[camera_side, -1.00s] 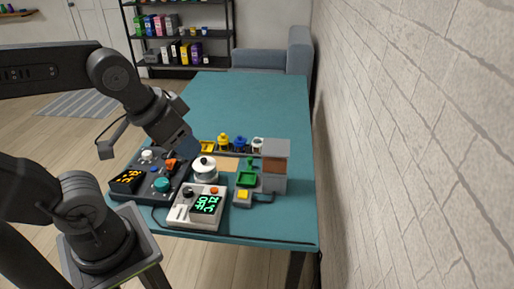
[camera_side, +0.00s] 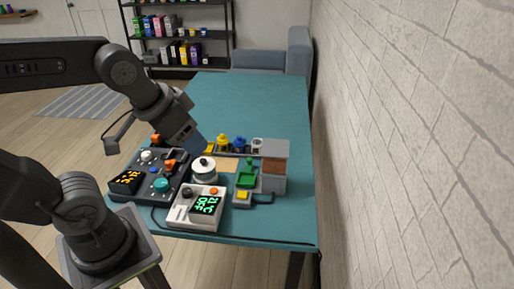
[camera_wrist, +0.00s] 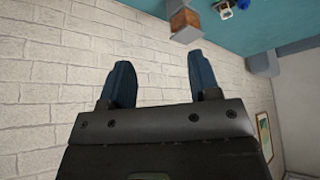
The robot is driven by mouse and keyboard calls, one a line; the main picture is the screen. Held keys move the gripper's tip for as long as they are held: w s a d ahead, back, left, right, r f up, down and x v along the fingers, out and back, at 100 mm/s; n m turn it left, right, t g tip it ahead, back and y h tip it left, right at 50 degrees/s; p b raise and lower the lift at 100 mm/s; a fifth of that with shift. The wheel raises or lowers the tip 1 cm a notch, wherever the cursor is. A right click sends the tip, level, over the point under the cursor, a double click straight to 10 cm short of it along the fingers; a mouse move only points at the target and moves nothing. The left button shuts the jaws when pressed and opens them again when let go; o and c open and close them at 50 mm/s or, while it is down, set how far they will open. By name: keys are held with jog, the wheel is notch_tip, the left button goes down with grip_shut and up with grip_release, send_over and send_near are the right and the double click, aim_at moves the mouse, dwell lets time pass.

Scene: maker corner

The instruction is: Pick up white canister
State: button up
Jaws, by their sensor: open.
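A small white canister (camera_side: 257,144) with a dark top opening stands at the right end of a row at the back of the work area. A blue canister (camera_side: 240,143) and a yellow canister (camera_side: 223,142) stand to its left. In the wrist view a small white item (camera_wrist: 226,12), probably the white canister, shows at the top edge near a blue one (camera_wrist: 243,4). My gripper (camera_side: 197,144) is left of the row in the side view. In the wrist view my gripper's (camera_wrist: 160,66) blue fingers are apart with nothing between them.
A dark control box (camera_side: 133,199), a white device (camera_side: 183,217) and a grey-and-brown block (camera_side: 274,165) crowd the front. The far teal table (camera_side: 250,100) is clear.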

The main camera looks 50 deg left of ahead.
jog(key=w+a+n+y, duration=0.15)
jog(key=w+a, duration=0.35)
jog(key=w, duration=0.8)
jog(key=n+g, duration=0.2)
jog(key=n, duration=0.2)
send_over(257, 143)
jog(key=s+d, duration=0.3)
jog(key=shift+y, duration=0.35)
notch_tip(257, 143, down, 26)
jog(key=shift+s+r, duration=0.1)
jog(key=shift+x, duration=3.2)
jog(key=shift+a, duration=0.15)
jog(key=shift+c, duration=0.4)
jog(key=shift+r, duration=0.1)
jog(key=c, duration=0.6)
